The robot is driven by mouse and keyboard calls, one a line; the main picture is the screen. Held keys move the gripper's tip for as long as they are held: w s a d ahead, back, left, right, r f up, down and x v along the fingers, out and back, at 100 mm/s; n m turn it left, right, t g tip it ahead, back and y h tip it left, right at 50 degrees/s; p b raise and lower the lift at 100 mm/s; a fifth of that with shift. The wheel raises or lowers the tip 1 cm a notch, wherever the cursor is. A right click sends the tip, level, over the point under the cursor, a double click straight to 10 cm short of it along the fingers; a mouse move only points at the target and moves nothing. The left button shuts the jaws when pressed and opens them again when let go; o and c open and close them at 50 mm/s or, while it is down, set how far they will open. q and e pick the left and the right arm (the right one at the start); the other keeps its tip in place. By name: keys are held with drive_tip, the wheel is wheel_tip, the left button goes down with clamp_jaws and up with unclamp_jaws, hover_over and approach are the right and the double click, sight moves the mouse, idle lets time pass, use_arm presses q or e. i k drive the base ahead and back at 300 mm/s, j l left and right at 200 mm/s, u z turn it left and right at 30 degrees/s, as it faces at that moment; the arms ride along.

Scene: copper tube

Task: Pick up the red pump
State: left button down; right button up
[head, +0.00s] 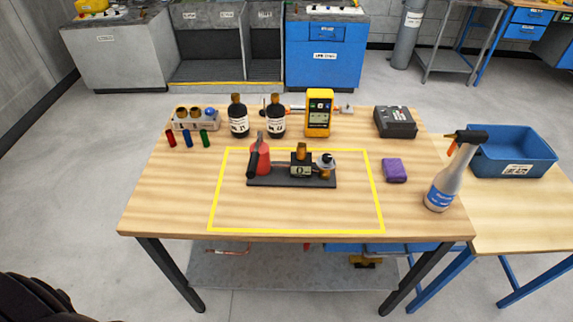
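The red pump (261,160) is a small red body with a black handle leaning along its left side. It stands at the left end of a flat black base plate (290,182). A black block with a brass top (302,163) and a round metal fitting (326,166) stand on the same plate, to the right of the pump. The plate lies inside a yellow outlined rectangle on the wooden table (170,215). Neither of my grippers shows; only a dark part of my own body shows at the bottom left corner.
Behind the plate stand two dark bottles (238,118), a yellow meter (319,113) and a small fittings rack (195,121). A purple block (395,170), a dark case (395,122) and a spray bottle (443,180) are on the right. The front of the yellow rectangle is clear.

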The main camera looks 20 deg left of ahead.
sight(306, 173)
drive_tip(key=i+j+u, duration=0.1)
drive_tip(key=i+u, duration=0.35)
drive_tip(key=u, duration=0.15)
drive_tip(key=k+l+u, duration=0.15)
drive_tip(key=k+l, duration=0.5)
